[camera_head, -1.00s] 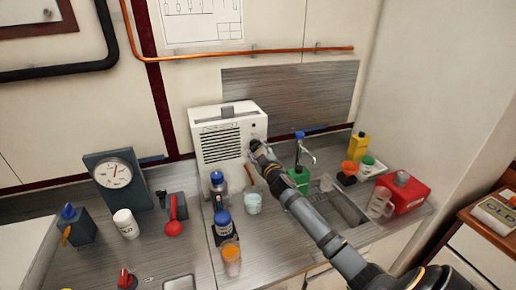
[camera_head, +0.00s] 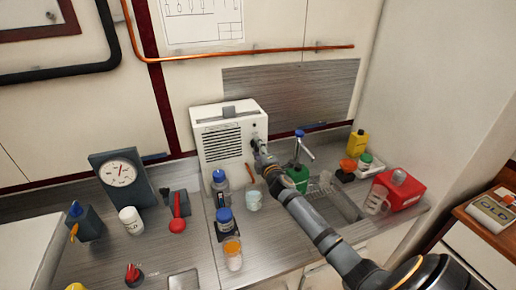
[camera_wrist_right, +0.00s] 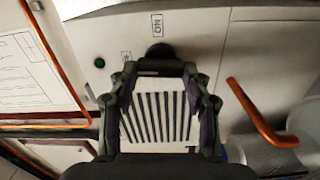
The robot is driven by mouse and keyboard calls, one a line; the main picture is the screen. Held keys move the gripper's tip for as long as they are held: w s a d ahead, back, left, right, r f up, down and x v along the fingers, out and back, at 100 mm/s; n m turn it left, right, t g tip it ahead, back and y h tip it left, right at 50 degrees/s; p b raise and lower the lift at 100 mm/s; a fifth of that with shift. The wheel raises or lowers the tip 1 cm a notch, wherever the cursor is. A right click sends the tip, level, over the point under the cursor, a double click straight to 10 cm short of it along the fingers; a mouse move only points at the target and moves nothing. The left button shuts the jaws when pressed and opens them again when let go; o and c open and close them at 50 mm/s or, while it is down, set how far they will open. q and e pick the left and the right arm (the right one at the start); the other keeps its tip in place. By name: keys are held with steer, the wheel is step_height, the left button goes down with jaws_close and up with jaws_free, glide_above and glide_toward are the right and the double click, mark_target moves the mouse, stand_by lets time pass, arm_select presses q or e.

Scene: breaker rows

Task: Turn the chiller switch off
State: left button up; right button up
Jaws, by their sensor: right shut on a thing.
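The chiller is a white box (camera_head: 231,108) with a dark vent grille, at the back of the counter in the head view. My right gripper (camera_head: 257,146) is at the right side of its front face. In the right wrist view the gripper (camera_wrist_right: 160,72) is shut on the chiller's dark switch knob (camera_wrist_right: 160,52); the fingers partly hide it. One printed label (camera_wrist_right: 157,24) stands beyond the knob and another (camera_wrist_right: 126,58) beside it. A dark green round spot (camera_wrist_right: 99,62) is on the panel. My left gripper is not in view.
A green bottle (camera_head: 298,179) and a blue-topped tap-like stand (camera_head: 303,147) are close beside my right arm. Blue-capped bottles (camera_head: 220,184) and a glass beaker (camera_head: 254,200) stand before the chiller. A red container (camera_head: 405,185) is at the right.

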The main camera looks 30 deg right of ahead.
steer(key=shift+n, duration=0.6)
steer(key=o, duration=1.2)
steer(key=shift+c, duration=0.2)
steer(key=shift+s, duration=0.2)
steer(key=v, duration=1.1)
steer(key=shift+s+a, duration=0.25)
